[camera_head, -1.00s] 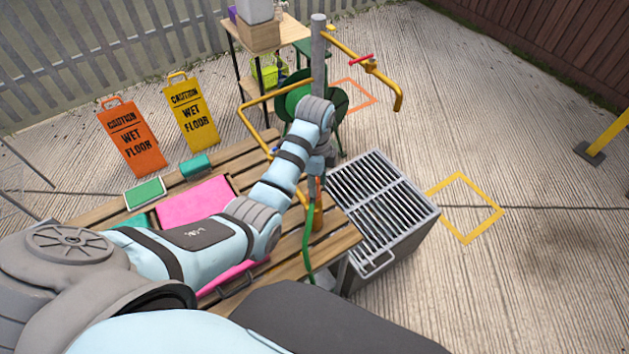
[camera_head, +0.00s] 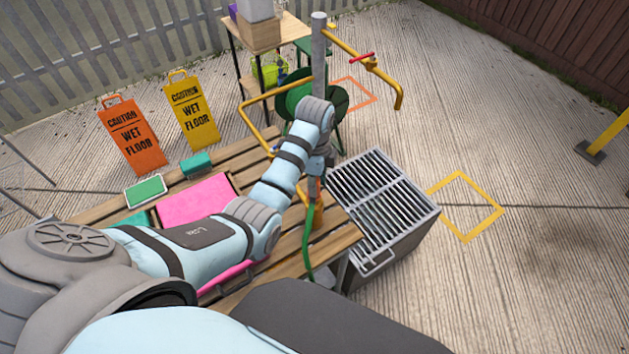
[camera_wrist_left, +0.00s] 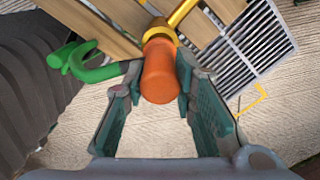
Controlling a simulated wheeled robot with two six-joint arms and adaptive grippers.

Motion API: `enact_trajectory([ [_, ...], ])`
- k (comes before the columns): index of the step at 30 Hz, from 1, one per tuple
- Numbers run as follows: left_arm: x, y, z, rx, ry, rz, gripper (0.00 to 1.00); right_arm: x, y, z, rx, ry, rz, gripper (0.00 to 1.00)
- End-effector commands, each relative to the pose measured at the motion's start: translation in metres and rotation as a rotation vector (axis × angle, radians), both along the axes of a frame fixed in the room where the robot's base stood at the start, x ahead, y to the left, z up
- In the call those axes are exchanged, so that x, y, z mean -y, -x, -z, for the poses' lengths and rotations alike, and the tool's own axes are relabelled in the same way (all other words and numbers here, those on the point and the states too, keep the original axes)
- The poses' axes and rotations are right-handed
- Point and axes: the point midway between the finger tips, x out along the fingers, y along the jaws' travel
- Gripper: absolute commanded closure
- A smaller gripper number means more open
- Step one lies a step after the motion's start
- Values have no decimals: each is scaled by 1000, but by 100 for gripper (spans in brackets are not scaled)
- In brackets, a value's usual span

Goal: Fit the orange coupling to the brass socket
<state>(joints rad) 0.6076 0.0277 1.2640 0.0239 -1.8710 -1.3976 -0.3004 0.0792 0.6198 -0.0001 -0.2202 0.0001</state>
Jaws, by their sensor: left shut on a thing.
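My left gripper (camera_wrist_left: 158,98) is shut on the orange coupling (camera_wrist_left: 158,75), with one finger on each side of it. The brass socket (camera_wrist_left: 158,34) shows as a yellow ring right behind the coupling's far end, roughly in line with it. I cannot tell whether they touch or how deep the coupling sits. A green hose (camera_wrist_left: 92,72) lies left of the coupling in the wrist view. In the head view, my left gripper (camera_head: 314,180) is over the right end of the slatted bench, with the green hose (camera_head: 307,240) hanging below. My right gripper is not in view.
A grey post (camera_head: 318,60) with yellow pipes rises behind. Open concrete floor lies at the right.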

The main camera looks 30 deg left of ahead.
Motion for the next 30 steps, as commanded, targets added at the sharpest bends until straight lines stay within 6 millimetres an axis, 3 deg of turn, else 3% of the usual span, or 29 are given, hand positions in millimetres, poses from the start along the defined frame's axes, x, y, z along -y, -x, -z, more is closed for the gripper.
enact_trajectory([
  [30,0,0,10,0,0,0,100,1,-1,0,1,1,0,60],
])
